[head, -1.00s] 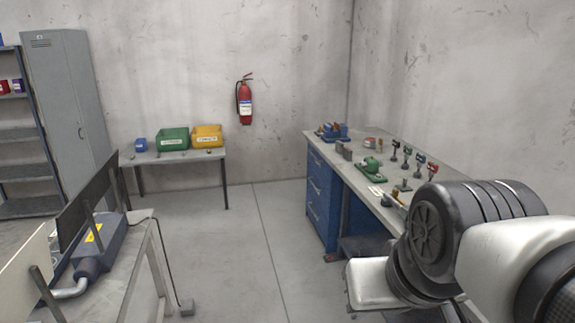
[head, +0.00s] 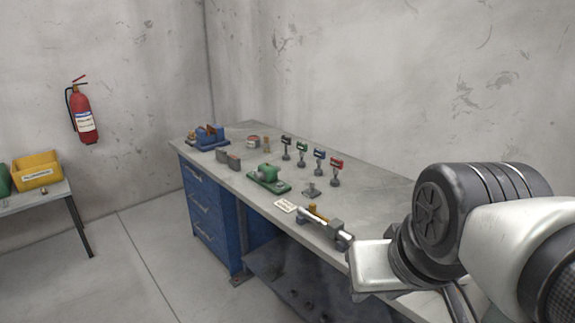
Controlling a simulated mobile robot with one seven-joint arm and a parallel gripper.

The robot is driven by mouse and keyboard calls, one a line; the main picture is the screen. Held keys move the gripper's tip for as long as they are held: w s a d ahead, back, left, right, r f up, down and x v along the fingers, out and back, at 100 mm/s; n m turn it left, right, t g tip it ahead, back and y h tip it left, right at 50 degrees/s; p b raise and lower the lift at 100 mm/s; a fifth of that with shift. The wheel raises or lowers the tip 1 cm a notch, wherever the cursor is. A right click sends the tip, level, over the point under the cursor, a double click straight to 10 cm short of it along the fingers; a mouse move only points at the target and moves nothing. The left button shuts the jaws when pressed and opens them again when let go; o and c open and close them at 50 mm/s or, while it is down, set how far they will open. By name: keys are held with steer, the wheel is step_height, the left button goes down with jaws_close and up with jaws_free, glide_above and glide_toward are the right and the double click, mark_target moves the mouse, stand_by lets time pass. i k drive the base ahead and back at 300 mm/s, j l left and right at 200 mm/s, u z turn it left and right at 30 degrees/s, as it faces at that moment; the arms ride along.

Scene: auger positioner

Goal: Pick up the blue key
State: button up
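The blue key (head: 319,157) stands upright on a small dark stand on the workbench (head: 373,187). It is in a row of similar keys: a black one (head: 286,143) and a green one (head: 302,149) to its left, and a red one (head: 336,165) to its right. My arm fills the right side of the head view, and its end is to the right of and nearer than the row. My gripper's fingers cannot be made out, so whether it is open or shut does not show.
On the bench are a blue vise (head: 210,134), a green device (head: 267,176), a small white card (head: 286,206) and a metal tool (head: 325,223). A yellow bin (head: 37,171) sits on a side table at left. The floor between is clear.

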mark_target(321, 155)
steer(key=i+j+z, duration=0.15)
steer(key=z, duration=1.85)
steer(key=l+u, duration=0.1)
steer(key=u, duration=0.4)
steer(key=j+u, duration=0.15)
steer(key=u, duration=1.2)
steer(key=i+j+z, duration=0.1)
steer(key=z, duration=0.3)
steer(key=i+j+z, duration=0.1)
steer(key=z, duration=0.3)
steer(key=j+z, duration=0.25)
steer(key=z, duration=0.2)
steer(key=j+z, duration=0.25)
steer(key=j, duration=0.3)
steer(key=j+z, duration=0.25)
steer(key=j, duration=0.3)
